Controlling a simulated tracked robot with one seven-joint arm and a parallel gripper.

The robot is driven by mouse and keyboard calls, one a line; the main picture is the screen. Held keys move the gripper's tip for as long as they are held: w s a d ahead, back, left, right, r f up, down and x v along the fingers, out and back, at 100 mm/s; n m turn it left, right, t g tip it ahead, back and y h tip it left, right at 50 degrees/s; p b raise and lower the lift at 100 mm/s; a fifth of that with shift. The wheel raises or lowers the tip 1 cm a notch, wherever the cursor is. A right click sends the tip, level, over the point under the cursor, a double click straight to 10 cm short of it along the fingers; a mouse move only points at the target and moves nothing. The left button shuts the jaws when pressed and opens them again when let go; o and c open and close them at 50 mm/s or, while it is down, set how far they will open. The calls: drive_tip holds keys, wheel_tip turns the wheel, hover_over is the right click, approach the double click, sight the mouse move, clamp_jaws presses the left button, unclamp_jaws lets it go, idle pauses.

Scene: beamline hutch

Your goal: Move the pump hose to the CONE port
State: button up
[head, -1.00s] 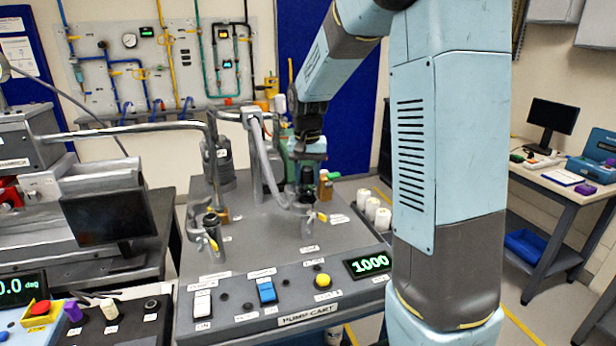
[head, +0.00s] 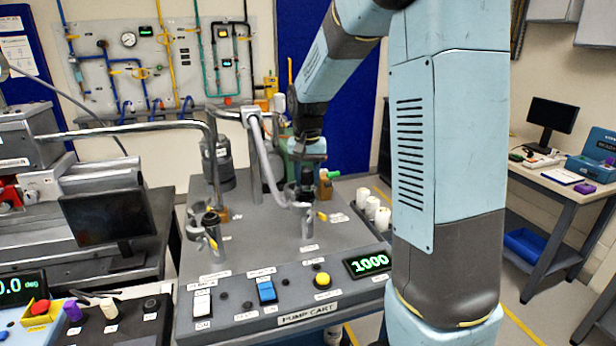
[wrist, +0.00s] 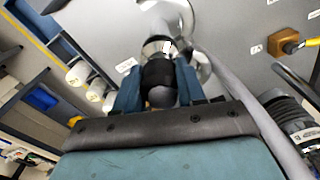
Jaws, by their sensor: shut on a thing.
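My gripper (head: 308,172) is over the right-hand port (head: 308,222) of the pump cart (head: 265,235). In the wrist view, its two blue fingers (wrist: 158,92) are shut on the black end of the pump hose (wrist: 160,72). A silver ring shows just beyond that end; I cannot tell whether it is seated. The grey hose (head: 264,160) hangs from the post's top and curves to my gripper. A second port (head: 212,228) with a yellow lever stands at the left, with a dark top. The small port labels are unreadable, so I cannot tell which is CONE.
The cart's front panel has switches, a yellow button (head: 323,281) and a display (head: 368,263) reading 1000. White containers (head: 373,208) stand at right. The deck between the ports is clear.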

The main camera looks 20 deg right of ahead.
drive_tip(key=shift+f, duration=0.3)
idle(0.4)
drive_tip(key=o, duration=1.2)
drive_tip(key=shift+o, duration=0.2)
wheel_tip(320, 180, up, 14)
drive_tip(key=s+f+n+t, duration=0.2)
drive_tip(key=s+t, duration=0.3)
drive_tip(key=s, duration=2.3)
drive_tip(key=shift+d+n, duration=0.15)
drive_tip(key=shift+n, duration=0.65)
